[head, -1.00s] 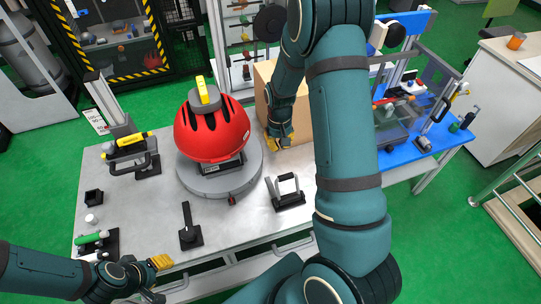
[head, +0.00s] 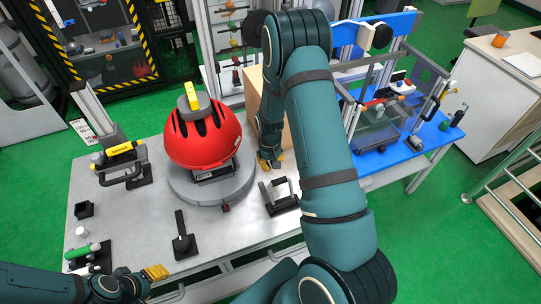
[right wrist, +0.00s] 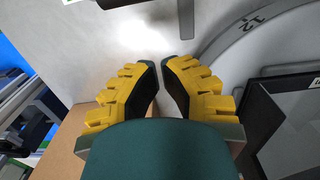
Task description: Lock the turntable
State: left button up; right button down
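The turntable (head: 184,187) is a round grey disc on the grey table. A red helmet (head: 203,137) with a grey and yellow piece on top sits over it. A small red part (head: 226,208) shows at its front rim. Its marked rim (right wrist: 235,35) also shows in the right wrist view. A black clamp with a looped handle (head: 279,197) stands right of the disc. A black lever (head: 181,233) stands in front. My right gripper (head: 270,164) is between disc and box, behind the clamp; a narrow empty gap shows between its fingertips (right wrist: 161,64). My left gripper (head: 160,272) is at the front left; its finger gap is unclear.
A cardboard box (head: 252,98) stands close behind my right gripper. A blue worktop (head: 414,148) with a clear-sided fixture is at the right. A black stand with a yellow-marked handle (head: 124,152) is left of the turntable.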

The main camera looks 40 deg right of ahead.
notch_tip(320, 180, down, 2)
jog(key=shift+s, duration=0.1)
pick_arm(q)
jog(key=shift+r+p, duration=0.3)
pick_arm(e)
jog(key=s, duration=0.1)
jog(key=s+r, duration=0.1)
jog(key=s+a, duration=0.1)
jog(key=shift+s+r, duration=0.2)
jog(key=shift+r, duration=0.2)
pick_arm(q)
jog(key=shift+s+f, duration=0.1)
